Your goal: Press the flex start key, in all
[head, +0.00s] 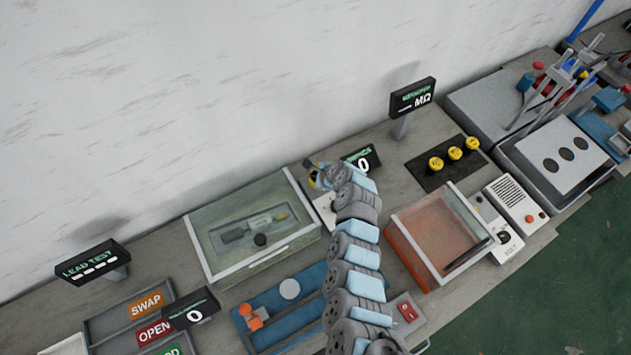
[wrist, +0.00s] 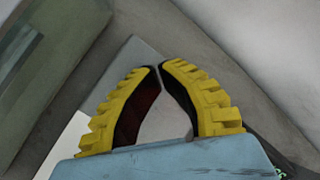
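My gripper (head: 315,178) is over the back of the bench, beside a small display reading 0 (head: 364,160). In the wrist view the two yellow ribbed fingers of my gripper (wrist: 160,66) meet at their tips, with nothing seen between them. Below them is a pale grey unit (wrist: 145,55) with a white face (wrist: 66,146) at lower left. In the head view this pale unit (head: 326,212) is mostly hidden by my arm. No key marked flex start can be made out in either view.
A clear-lidded case (head: 205,248) stands just left of my gripper; its side fills the left of the wrist view (wrist: 45,70). An orange clear-topped box (head: 410,248), yellow knobs (head: 455,153) and a MΩ display (head: 413,97) are to the right. A blue tray (head: 268,338) lies in front.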

